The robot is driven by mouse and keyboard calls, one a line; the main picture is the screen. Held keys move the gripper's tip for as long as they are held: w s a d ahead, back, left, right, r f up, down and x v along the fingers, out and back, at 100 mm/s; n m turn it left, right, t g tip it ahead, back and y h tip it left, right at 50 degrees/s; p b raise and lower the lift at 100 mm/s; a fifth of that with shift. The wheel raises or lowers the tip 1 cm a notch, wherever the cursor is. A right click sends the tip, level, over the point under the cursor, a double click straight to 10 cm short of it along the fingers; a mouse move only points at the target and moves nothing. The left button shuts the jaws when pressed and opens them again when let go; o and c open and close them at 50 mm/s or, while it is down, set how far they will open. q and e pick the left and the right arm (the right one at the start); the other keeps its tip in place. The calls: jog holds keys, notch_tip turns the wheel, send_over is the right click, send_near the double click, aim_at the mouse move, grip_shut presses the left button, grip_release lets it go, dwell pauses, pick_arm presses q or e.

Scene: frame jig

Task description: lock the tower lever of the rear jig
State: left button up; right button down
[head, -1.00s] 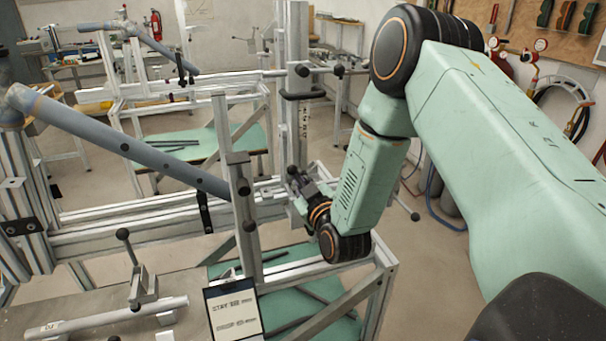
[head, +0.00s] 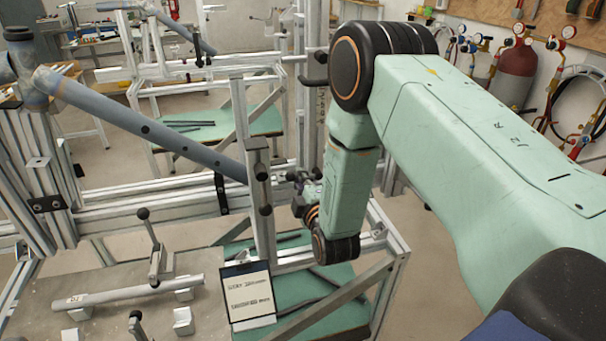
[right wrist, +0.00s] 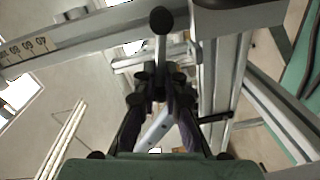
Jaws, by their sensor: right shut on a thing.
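The tower (head: 311,105) of the jig is an upright aluminium post, partly hidden by my right arm. My right gripper (right wrist: 160,92) is shut around the lower part of this lever, and the knob stands beyond the fingers. In the head view my right gripper (head: 303,181) is small and low beside the tower, with its fingertips partly hidden. Whether the lever is locked cannot be told. My left gripper is out of view.
A blue-grey tube (head: 150,125) slopes across the jig rails towards a nearer upright post (head: 262,205). A clipboard (head: 248,296) leans at the front. A loose tube (head: 130,290) and a small clamp lever (head: 150,235) are on the front plate. Another jig stands behind.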

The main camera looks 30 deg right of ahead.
jog(key=shift+a+f+n, duration=0.1)
jog(key=shift+f+n, duration=0.65)
jog(key=shift+n, duration=0.55)
jog(key=c, duration=1.4)
grip_release()
jog(key=shift+s, duration=0.1)
jog(key=v, duration=1.1)
jog(key=shift+s+a, duration=0.15)
jog(key=shift+s, duration=0.25)
